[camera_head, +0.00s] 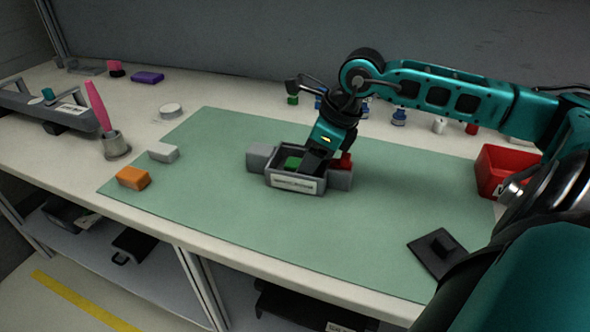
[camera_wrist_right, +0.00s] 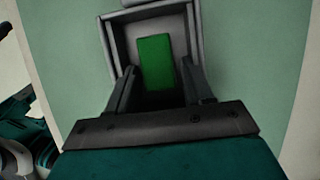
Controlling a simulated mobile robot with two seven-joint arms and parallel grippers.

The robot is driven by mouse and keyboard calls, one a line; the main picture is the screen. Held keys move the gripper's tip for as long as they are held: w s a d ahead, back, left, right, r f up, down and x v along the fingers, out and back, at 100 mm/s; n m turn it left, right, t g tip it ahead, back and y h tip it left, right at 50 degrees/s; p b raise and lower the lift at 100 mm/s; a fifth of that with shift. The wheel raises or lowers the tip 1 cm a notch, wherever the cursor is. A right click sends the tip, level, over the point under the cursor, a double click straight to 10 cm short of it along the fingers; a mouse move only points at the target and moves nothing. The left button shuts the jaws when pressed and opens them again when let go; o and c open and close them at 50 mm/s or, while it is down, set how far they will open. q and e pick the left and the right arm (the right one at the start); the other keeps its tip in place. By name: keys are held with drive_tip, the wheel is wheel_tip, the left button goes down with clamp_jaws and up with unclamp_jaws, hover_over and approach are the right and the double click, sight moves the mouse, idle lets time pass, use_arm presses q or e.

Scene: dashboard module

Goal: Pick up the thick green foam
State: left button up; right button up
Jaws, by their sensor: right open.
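The green foam block (camera_head: 292,162) lies inside a small grey open box (camera_head: 296,184) with a white label on its front, at the middle of the green mat. In the right wrist view the green foam (camera_wrist_right: 156,62) fills part of the box's inside, with the box rim (camera_wrist_right: 120,45) around it. My right gripper (camera_head: 313,163) reaches down over the box; in the wrist view its two fingers (camera_wrist_right: 157,84) are spread apart at the near end of the foam, and I cannot tell whether they touch it. The left gripper is not in view.
Grey blocks flank the box, and a red piece (camera_head: 346,160) sits at its right. A red bin (camera_head: 505,172) and a black plate (camera_head: 438,252) are to the right. An orange block (camera_head: 133,178), a white block (camera_head: 163,152) and a grey cup (camera_head: 116,146) are left. The front mat is clear.

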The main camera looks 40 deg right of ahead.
drive_tip(key=shift+c, duration=0.5)
drive_tip(key=c, duration=0.7)
drive_tip(key=shift+r, duration=0.1)
